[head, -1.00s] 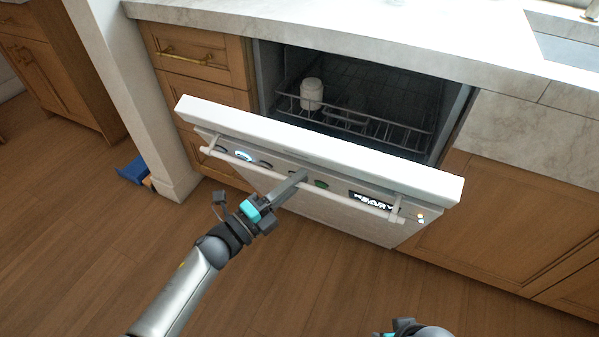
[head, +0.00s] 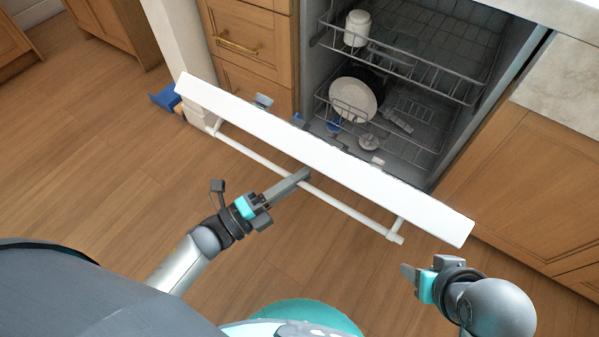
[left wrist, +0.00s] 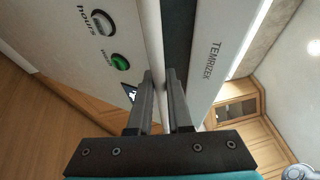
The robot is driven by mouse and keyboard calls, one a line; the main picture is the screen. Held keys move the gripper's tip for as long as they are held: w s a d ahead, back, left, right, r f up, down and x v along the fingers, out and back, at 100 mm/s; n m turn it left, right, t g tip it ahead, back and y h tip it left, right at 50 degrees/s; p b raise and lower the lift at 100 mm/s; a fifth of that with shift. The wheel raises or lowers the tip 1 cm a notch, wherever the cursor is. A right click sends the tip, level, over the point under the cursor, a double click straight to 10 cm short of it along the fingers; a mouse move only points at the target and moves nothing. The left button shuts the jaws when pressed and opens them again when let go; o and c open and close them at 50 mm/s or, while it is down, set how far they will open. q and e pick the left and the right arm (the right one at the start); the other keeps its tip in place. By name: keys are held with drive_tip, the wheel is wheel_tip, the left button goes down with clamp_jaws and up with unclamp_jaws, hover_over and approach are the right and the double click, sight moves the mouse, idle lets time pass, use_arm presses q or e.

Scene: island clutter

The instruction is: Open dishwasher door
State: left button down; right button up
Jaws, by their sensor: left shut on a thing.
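The white dishwasher door (head: 330,160) is tilted well out from the dishwasher body, and the racks inside show behind it. A white bar handle (head: 345,204) runs along the door's outer side. My left gripper (head: 303,175) is shut on the handle near its middle. In the left wrist view the fingers (left wrist: 163,100) stand on either side of the handle bar (left wrist: 152,45), next to the door's front panel (left wrist: 95,35). My right gripper (head: 408,275) is apart from the door at the lower right. Its fingers overlap in the view, so its opening is unclear.
The upper rack (head: 420,75) holds a white cup (head: 357,28). The lower rack (head: 415,125) holds a white plate (head: 353,97) and other dishes. Wooden drawers (head: 245,45) stand left of the dishwasher.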

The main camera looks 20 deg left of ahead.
use_arm(q)
drive_tip(key=shift+f, duration=0.1)
drive_tip(key=c, duration=0.8)
unclamp_jaws()
drive_tip(key=shift+c, duration=0.2)
drive_tip(key=shift+s+a, duration=0.2)
drive_tip(key=p+v, duration=0.1)
drive_tip(key=v, duration=1.3)
drive_tip(key=shift+s+a+p, duration=0.2)
drive_tip(key=shift+s+p, duration=0.05)
drive_tip(key=shift+p, duration=0.1)
use_arm(e)
wheel_tip(320, 180, down, 4)
drive_tip(key=shift+w+r+g, duration=0.15)
drive_tip(key=shift+g, duration=0.15)
